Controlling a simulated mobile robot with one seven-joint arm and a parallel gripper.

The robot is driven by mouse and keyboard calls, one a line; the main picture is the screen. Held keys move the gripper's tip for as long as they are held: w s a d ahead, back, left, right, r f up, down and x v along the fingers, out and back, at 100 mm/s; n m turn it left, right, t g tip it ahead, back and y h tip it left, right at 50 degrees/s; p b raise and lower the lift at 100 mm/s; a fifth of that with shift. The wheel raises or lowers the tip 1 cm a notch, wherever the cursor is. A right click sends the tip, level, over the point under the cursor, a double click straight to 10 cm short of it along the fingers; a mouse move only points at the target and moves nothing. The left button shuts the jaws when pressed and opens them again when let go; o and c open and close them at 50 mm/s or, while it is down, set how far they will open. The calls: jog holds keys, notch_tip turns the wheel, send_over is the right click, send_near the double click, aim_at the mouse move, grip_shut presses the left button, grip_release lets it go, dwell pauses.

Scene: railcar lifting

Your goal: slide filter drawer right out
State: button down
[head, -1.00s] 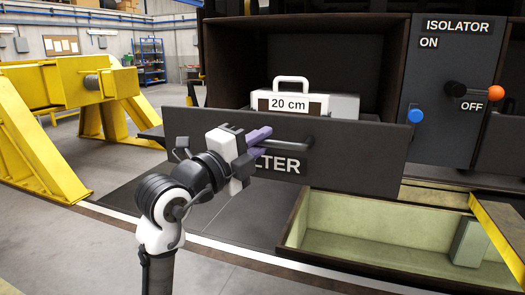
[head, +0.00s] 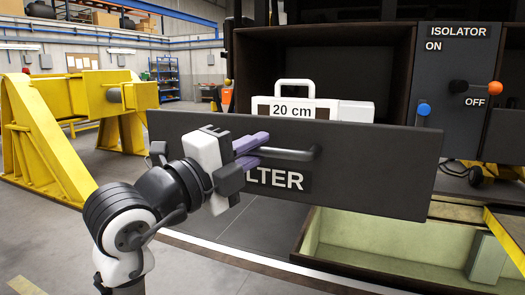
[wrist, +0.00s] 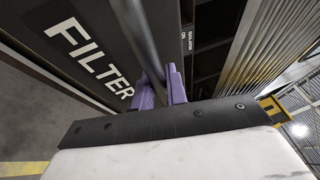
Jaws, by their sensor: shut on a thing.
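The filter drawer (head: 375,168) has a dark front panel lettered "FILTER", partly hidden by my gripper in the head view. It stands out from its dark bay. The lettering (wrist: 95,65) is fully readable in the wrist view. A bar handle (head: 300,154) runs across the panel. My gripper (head: 252,150) is shut on the handle near its left part, with its purple fingers around the bar. In the wrist view the fingers (wrist: 160,90) close on the bar (wrist: 142,40). A white filter unit (head: 310,106) with a top handle and a "20 cm" label shows behind the panel.
An open green-lined tray (head: 390,245) lies low in front at right, holding a pale block (head: 485,258). The isolator panel (head: 455,60) with its orange-knobbed lever is at right. A yellow stand (head: 50,140) is at left. Floor at lower left is clear.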

jog(key=shift+s+a+b, duration=0.15)
jog(key=shift+s+a, duration=0.05)
jog(key=shift+s, duration=0.5)
jog(key=shift+s+a+b, duration=0.1)
jog(key=shift+s+a, duration=0.15)
jog(key=shift+s, duration=0.45)
jog(key=shift+s+a+b, duration=0.15)
jog(key=shift+s+a, duration=0.05)
jog(key=shift+s, duration=0.5)
jog(key=c, duration=1.4)
grip_release()
jog(key=b+v, duration=0.1)
jog(key=v, duration=1.2)
jog(key=shift+s+a+b, duration=0.2)
jog(key=shift+s+b, duration=0.1)
jog(key=shift+b, duration=0.1)
jog(key=shift+f, duration=0.15)
